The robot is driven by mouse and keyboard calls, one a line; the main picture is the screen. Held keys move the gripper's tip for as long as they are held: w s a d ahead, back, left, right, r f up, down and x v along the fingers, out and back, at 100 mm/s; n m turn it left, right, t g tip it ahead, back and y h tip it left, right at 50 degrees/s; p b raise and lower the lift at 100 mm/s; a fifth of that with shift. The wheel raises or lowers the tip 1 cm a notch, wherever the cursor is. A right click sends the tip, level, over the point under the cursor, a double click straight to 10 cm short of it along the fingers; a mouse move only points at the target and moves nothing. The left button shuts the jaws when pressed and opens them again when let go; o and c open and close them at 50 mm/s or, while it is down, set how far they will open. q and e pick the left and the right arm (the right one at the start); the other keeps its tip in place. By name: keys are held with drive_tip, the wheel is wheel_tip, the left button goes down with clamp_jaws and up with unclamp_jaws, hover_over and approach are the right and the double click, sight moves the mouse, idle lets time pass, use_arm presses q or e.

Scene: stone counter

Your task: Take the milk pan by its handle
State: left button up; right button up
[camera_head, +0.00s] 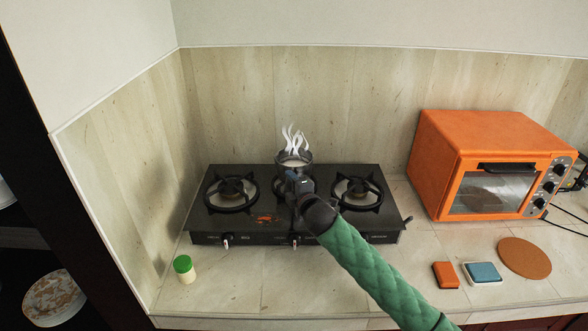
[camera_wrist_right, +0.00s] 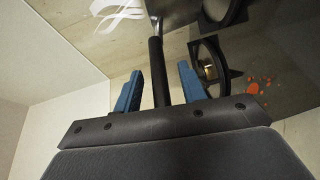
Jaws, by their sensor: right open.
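The milk pan (camera_head: 295,158) stands on the middle burner of the black stove (camera_head: 265,225), with pale liquid inside and white steam above it. My right gripper (camera_head: 295,177) is at the pan's near side, and my arm hides part of the burner. In the right wrist view the pan's metal body (camera_wrist_right: 178,12) is cut off at the top edge. Its dark handle (camera_wrist_right: 158,72) runs down between the two blue fingers of my right gripper (camera_wrist_right: 157,88). The fingers are open, with gaps showing on both sides of the handle. My left gripper is not in view.
Empty burners flank the pan, left (camera_head: 230,190) and right (camera_head: 357,190). An orange oven (camera_head: 440,165) stands at the right. A green-capped jar (camera_head: 184,269), an orange block (camera_head: 445,275), a blue-topped item (camera_head: 483,273) and a round brown mat (camera_head: 525,258) lie along the front.

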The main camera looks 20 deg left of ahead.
clamp_jaws()
drive_tip(key=shift+r, duration=0.1)
drive_tip(key=shift+r, duration=0.1)
idle(0.4)
